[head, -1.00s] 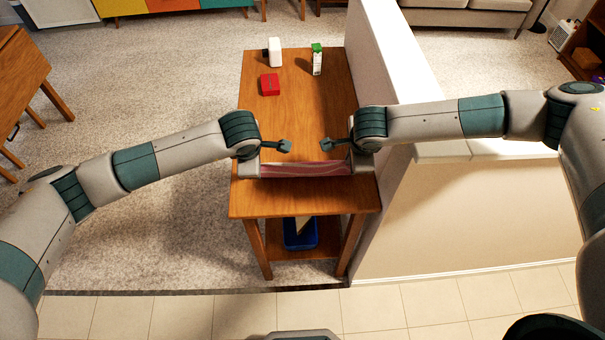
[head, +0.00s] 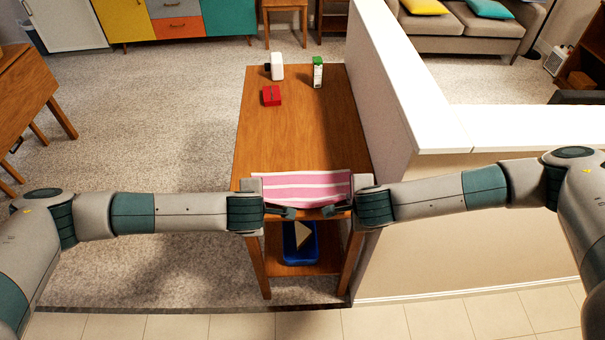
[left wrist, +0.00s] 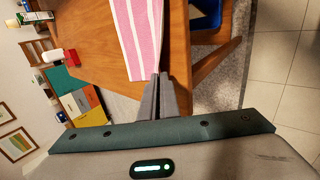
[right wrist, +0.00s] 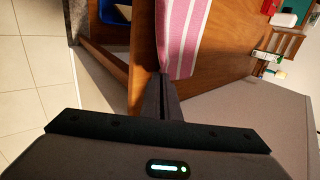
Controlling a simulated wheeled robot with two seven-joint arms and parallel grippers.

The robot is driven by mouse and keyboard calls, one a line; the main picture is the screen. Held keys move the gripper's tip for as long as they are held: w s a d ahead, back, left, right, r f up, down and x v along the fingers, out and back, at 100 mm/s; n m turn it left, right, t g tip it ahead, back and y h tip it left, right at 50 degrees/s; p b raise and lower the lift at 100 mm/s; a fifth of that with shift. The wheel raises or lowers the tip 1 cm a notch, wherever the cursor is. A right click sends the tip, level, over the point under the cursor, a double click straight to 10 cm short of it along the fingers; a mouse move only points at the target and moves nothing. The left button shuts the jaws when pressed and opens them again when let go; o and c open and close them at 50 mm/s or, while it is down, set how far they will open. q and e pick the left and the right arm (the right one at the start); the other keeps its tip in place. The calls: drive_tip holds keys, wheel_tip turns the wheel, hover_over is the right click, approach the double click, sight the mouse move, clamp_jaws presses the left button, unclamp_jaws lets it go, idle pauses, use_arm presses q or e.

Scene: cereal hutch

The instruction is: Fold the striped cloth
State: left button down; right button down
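The pink-and-white striped cloth (head: 305,186) lies across the near end of the wooden table (head: 300,130), its stripes running left to right. My left gripper (head: 288,212) is at the cloth's near left corner. In the left wrist view its fingers (left wrist: 158,90) are closed together on that corner of the cloth (left wrist: 138,30). My right gripper (head: 332,210) is at the near right corner. In the right wrist view its fingers (right wrist: 162,88) are closed together on the cloth's edge (right wrist: 180,40). The fingertips' exact hold is partly hidden.
A red box (head: 271,96), a white bottle (head: 277,68) and a green-topped carton (head: 317,72) stand at the table's far end. A low wall (head: 400,120) runs along the table's right side. A blue bin (head: 299,250) sits on the lower shelf. The table's middle is clear.

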use_arm(q)
drive_tip(key=shift+s+a+f, duration=0.2)
drive_tip(key=shift+s+a, duration=0.05)
drive_tip(key=shift+s, duration=0.05)
use_arm(e)
drive_tip(key=shift+s+d+f, duration=0.1)
drive_tip(key=shift+s+f, duration=0.05)
drive_tip(key=shift+s, duration=0.2)
use_arm(q)
drive_tip(key=c, duration=1.7)
unclamp_jaws()
use_arm(e)
drive_tip(key=c, duration=1.7)
unclamp_jaws()
use_arm(q)
drive_tip(key=shift+r, duration=0.1)
